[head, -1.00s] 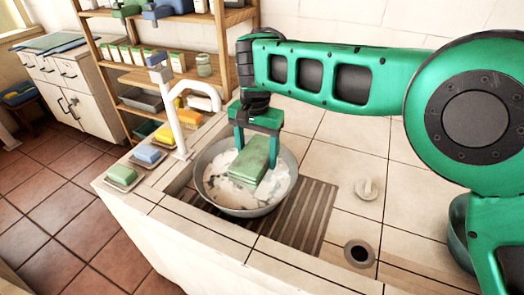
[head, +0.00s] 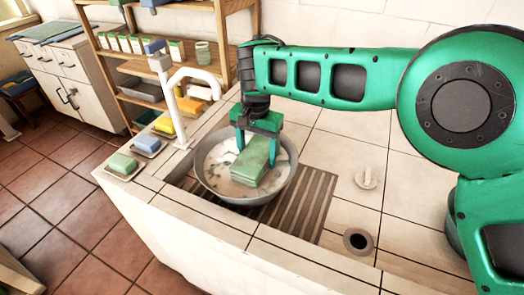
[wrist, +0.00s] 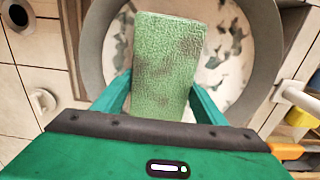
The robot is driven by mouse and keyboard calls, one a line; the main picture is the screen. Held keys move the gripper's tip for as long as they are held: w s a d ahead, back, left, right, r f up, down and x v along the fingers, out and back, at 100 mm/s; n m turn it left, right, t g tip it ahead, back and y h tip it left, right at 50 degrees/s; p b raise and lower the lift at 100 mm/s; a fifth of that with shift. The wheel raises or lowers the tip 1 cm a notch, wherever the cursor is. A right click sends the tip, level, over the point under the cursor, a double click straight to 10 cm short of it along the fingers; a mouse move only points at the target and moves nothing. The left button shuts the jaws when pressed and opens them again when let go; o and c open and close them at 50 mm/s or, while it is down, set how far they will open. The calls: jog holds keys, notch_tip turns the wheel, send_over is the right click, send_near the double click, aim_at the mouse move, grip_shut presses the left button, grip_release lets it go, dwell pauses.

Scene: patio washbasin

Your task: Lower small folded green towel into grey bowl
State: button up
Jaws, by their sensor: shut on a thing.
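The small folded green towel (head: 250,164) is held between the fingers of my gripper (head: 257,146), which is shut on it. The towel hangs tilted inside the outline of the grey bowl (head: 205,187). The bowl stands on the ribbed part of the basin and holds whitish, foamy water. In the wrist view the towel (wrist: 165,65) shows dark, wet-looking patches between the two fingers, with the bowl's rim (wrist: 262,60) around it. I cannot tell whether the towel's lower end touches the water.
A white faucet (head: 169,98) rises behind the bowl's left side. Soap bars on dishes, including a green one (head: 122,164) and a blue one (head: 147,143), line the left ledge. A drain hole (head: 358,241) and a white plug (head: 366,178) lie right. Tiles there are mostly clear.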

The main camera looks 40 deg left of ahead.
jog(key=shift+f, duration=1.8)
jog(key=shift+f, duration=0.15)
jog(key=o, duration=1.1)
jog(key=shift+o, duration=0.2)
